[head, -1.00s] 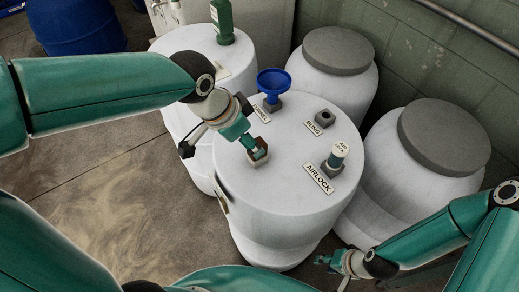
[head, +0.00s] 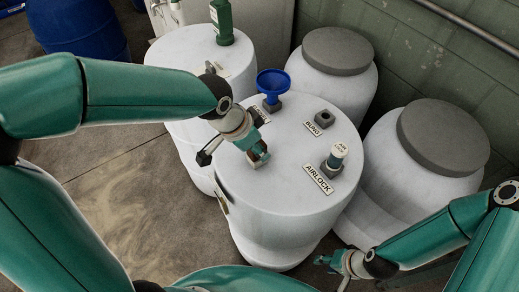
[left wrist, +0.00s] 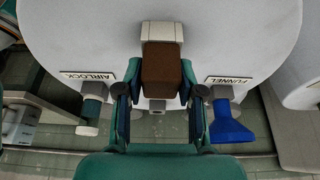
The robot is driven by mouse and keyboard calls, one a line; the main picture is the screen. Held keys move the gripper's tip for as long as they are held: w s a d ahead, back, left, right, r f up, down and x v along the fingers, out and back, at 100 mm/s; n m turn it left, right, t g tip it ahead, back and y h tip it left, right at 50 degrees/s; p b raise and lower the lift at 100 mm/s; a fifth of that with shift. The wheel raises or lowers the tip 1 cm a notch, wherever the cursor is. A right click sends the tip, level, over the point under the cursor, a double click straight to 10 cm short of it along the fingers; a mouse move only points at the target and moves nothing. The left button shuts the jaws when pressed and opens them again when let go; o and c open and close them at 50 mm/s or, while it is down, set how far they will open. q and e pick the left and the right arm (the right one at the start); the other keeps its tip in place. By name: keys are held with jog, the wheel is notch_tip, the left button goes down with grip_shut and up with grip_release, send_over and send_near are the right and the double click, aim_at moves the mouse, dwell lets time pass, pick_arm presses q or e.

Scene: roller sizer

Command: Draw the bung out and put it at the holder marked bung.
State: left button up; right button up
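The brown block-like bung (left wrist: 162,70) sits at a pale square neck (left wrist: 162,32) on the near side of the white drum's top (head: 290,185). My left gripper (head: 260,160) is down at the bung in the head view. In the left wrist view its two fingers (left wrist: 162,85) flank the bung closely, seemingly with a narrow gap; contact is not clear. The holder marked BUNG (head: 324,118) is a grey block with an empty dark hole, behind its label on the drum top. My right gripper (head: 335,262) is low at the right; its fingers are too small to read.
A blue funnel (head: 273,83) stands at the back left of the drum top. The airlock (head: 336,157) stands in a holder at the right, behind its label. Grey-lidded drums (head: 443,138) and a drum with a green bottle (head: 222,22) surround it.

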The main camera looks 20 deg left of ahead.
pick_arm(q)
grip_shut()
jog(key=shift+r, duration=0.1)
notch_tip(320, 180, up, 20)
jog(key=p, duration=0.2)
dwell(0.4)
